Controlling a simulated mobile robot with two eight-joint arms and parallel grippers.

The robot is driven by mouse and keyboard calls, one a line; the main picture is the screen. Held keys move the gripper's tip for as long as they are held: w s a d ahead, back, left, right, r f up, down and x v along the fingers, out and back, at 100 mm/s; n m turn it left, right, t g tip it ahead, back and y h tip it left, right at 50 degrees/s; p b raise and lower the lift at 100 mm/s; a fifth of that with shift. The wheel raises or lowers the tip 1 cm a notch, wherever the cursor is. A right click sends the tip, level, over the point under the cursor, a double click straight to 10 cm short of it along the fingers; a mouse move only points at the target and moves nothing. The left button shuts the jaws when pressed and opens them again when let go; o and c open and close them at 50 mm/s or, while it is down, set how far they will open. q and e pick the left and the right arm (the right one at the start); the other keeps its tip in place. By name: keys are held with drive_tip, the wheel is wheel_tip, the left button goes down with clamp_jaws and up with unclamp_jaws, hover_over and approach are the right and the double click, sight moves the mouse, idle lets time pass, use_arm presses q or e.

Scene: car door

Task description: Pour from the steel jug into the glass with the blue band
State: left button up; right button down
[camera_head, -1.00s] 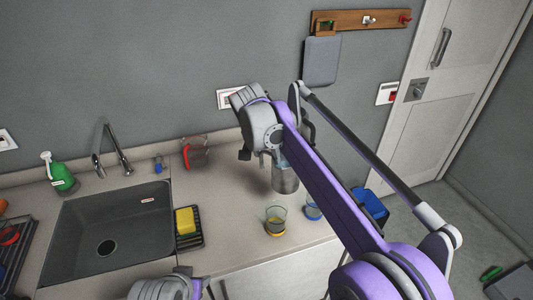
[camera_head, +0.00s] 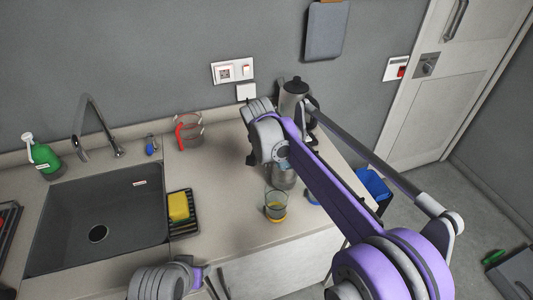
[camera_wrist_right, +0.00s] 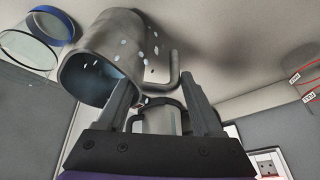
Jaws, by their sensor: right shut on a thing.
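The steel jug (camera_head: 283,178) is held by my right gripper above the counter. The glass with the blue band (camera_head: 312,197) is mostly hidden behind my right arm in the head view. In the wrist view this glass (camera_wrist_right: 52,22) stands beside the jug, apart from it. My left gripper (camera_head: 216,285) is low at the counter's front, with its fingers apart and empty.
A red-handled measuring jug (camera_head: 190,131) and a dark-lidded steel pot (camera_head: 294,95) stand at the back. The sink (camera_head: 98,215) and yellow sponge (camera_head: 178,206) are left. The middle counter is clear.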

drive_tip(key=shift+s+d+r+y, duration=0.15)
drive_tip(key=shift+d+r+y, duration=0.3)
drive_tip(key=shift+r+y, duration=0.1)
use_arm(q)
drive_tip(key=shift+w+r+p, duration=0.35)
drive_tip(key=shift+r+p, duration=0.1)
drive_tip(key=shift+r, duration=0.2)
drive_tip(key=shift+w+r+p, duration=0.3)
drive_tip(key=shift+r+p, duration=0.1)
drive_tip(key=shift+r, duration=0.2)
use_arm(e)
drive_tip(key=s+d+r+m+t+y, duration=0.1)
drive_tip(key=s+d+r+t+y, duration=0.1)
drive_tip(key=r, duration=0.6)
drive_tip(key=d+t+y, duration=0.1)
drive_tip(key=d+y, duration=0.1)
drive_tip(key=d, duration=0.1)
drive_tip(key=shift+s+r+y, duration=0.3)
drive_tip(key=shift+r+y, duration=0.05)
drive_tip(key=shift+r, duration=0.05)
use_arm(q)
drive_tip(key=shift+w+r, duration=0.15)
drive_tip(key=shift+r, duration=0.15)
use_arm(e)
drive_tip(key=shift+s+d+r+m+t+y, duration=0.3)
drive_tip(key=shift+d+r+t+y, duration=0.2)
drive_tip(key=shift+r+y, duration=0.1)
idle(0.8)
